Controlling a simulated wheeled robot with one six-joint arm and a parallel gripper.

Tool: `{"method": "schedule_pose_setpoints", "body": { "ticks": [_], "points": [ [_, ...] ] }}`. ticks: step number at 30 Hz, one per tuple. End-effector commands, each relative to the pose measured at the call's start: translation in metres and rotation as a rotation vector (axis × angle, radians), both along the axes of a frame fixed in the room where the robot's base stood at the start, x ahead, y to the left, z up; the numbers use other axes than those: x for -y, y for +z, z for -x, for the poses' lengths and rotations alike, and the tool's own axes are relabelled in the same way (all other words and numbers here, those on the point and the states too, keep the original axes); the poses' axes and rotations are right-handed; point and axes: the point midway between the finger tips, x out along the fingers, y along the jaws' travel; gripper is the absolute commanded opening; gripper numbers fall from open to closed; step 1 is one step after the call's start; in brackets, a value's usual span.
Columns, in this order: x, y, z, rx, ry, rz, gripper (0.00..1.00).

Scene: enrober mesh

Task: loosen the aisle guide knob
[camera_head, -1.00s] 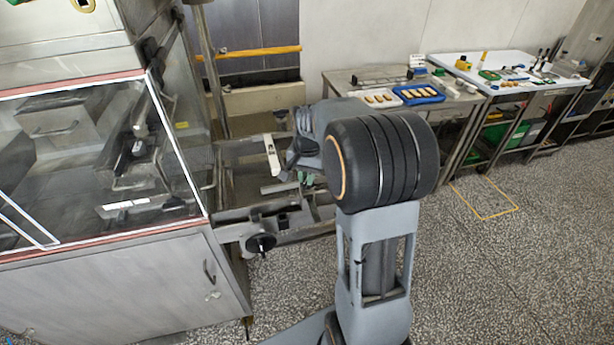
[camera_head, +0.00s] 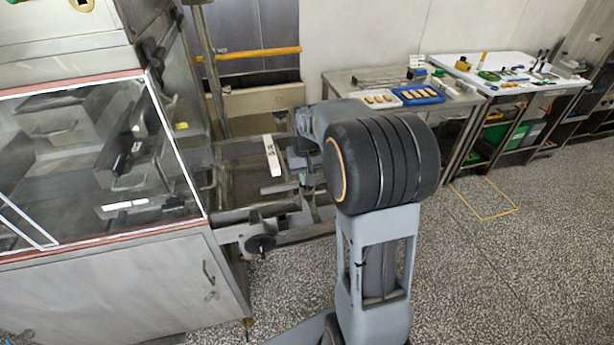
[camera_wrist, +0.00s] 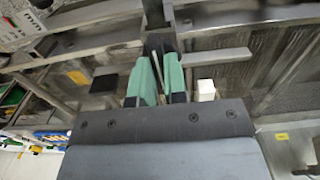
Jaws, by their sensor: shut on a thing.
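My gripper (camera_head: 306,181) is at the metal frame beside the enrober, and the arm partly hides it in the head view. In the wrist view its two green finger pads (camera_wrist: 159,82) are shut on a narrow grey piece, which I take to be the aisle guide knob (camera_wrist: 160,74). A dark post and block (camera_wrist: 158,40) stand just beyond the fingertips. The knob itself is hidden in the head view, and its turn angle cannot be told.
A black round handwheel (camera_head: 261,244) sits on the frame's near end, left of my gripper. A white upright strip (camera_head: 272,156) stands close by. The glass-fronted machine (camera_head: 95,165) is on the left. Tables (camera_head: 455,103) line the back right. The speckled floor at right is clear.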

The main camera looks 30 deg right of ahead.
Motion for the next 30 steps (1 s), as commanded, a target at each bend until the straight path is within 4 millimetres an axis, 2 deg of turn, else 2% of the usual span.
{"method": "schedule_pose_setpoints", "body": {
  "ticks": [14,15,23,30],
  "points": [
    [-0.0002,0.0011,-0.0009,0.004,0.014,0.001,0.0],
    [-0.0002,0.0011,-0.0009,0.004,0.014,0.001,0.14],
    [-0.0001,0.0006,-0.0004,0.002,0.012,0.0,0.38],
    [0.0,0.001,-0.0003,0.001,0.012,0.0,0.38]
  ]
}}
